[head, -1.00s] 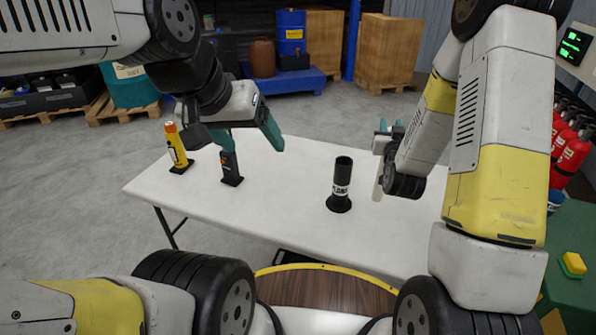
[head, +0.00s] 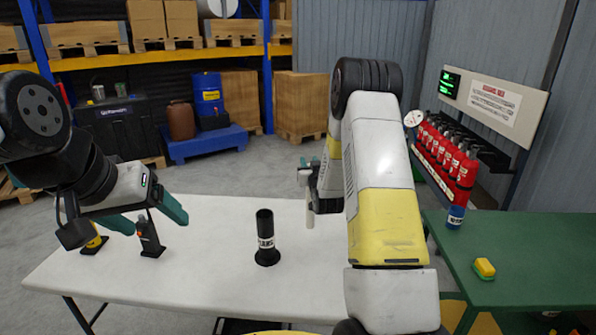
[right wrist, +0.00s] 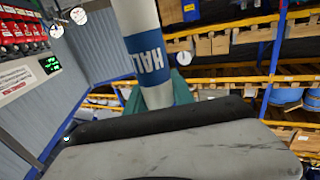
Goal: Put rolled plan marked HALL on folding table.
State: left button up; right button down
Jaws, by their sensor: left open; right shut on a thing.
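The rolled plan marked HALL (right wrist: 150,45) is a white tube with a blue band, its lettering upside down in the right wrist view. My right gripper (right wrist: 155,95) is shut on it. In the head view my right gripper (head: 309,172) is partly behind my arm, and the roll's pale lower end (head: 310,213) hangs upright in front of the white folding table (head: 210,215). I cannot tell whether it touches the top. My left gripper (head: 146,213) is open and empty above the table's left part.
A black tube holder (head: 265,238) stands mid-table. A dark device on a stand (head: 150,238) and a yellow item (head: 95,243) are below my left gripper.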

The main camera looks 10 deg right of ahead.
jog(key=shift+w+d+f, duration=0.15)
jog(key=shift+w+f, duration=0.15)
jog(key=shift+f, duration=0.6)
jog(key=shift+w+d+f, duration=0.1)
jog(key=shift+w+f, duration=0.15)
jog(key=shift+f, duration=0.65)
jog(key=shift+f, duration=0.15)
jog(key=c, duration=1.1)
grip_release()
